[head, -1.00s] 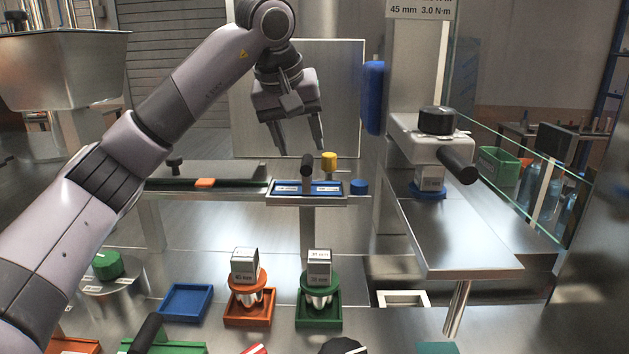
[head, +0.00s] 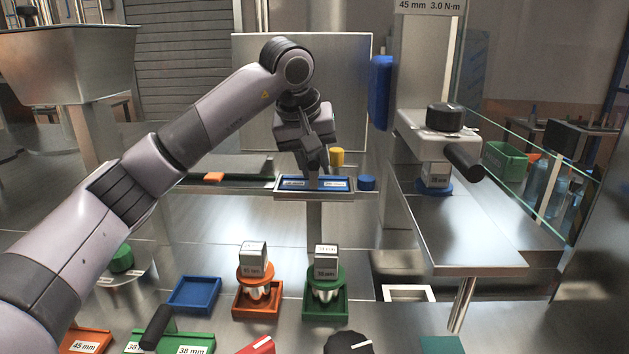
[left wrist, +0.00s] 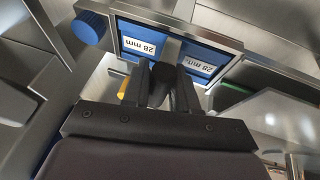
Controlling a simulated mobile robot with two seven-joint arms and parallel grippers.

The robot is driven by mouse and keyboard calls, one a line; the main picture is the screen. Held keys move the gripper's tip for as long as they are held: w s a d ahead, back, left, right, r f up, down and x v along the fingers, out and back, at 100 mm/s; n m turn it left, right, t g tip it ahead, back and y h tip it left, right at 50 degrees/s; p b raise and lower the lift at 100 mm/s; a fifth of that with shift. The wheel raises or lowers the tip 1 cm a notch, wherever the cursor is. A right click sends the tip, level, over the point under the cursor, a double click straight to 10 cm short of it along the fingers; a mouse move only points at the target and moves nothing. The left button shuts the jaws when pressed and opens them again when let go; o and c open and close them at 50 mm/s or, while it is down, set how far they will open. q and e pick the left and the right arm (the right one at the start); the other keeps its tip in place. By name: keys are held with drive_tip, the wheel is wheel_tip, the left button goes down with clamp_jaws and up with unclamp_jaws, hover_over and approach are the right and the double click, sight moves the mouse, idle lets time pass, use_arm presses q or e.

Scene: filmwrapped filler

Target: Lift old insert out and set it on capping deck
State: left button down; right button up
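The old insert appears to be the blue piece (head: 338,184) with white labels, seated in a grey metal holder (head: 330,195). In the left wrist view its blue panels (left wrist: 160,30) read 28 mm, and a black upright handle (left wrist: 183,92) shows close to my fingers. My left gripper (head: 313,168) points down over the insert's middle, at the handle, which it mostly hides in the head view. Whether the fingers are closed on the handle cannot be told. The capping deck, a bare grey metal plate (head: 460,238), lies to the right, below the capping head. My right gripper is not in view.
The capping head (head: 440,125) overhangs the deck; a 28 mm piece with a blue ring (head: 434,182) stands under it. Orange (head: 257,300) and green (head: 325,303) trays hold capped pieces in front.

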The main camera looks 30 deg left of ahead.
sight(314, 155)
use_arm(q)
drive_tip(key=shift+r, duration=0.15)
wheel_tip(314, 155, up, 20)
idle(0.8)
idle(0.4)
drive_tip(key=shift+r, duration=1.4)
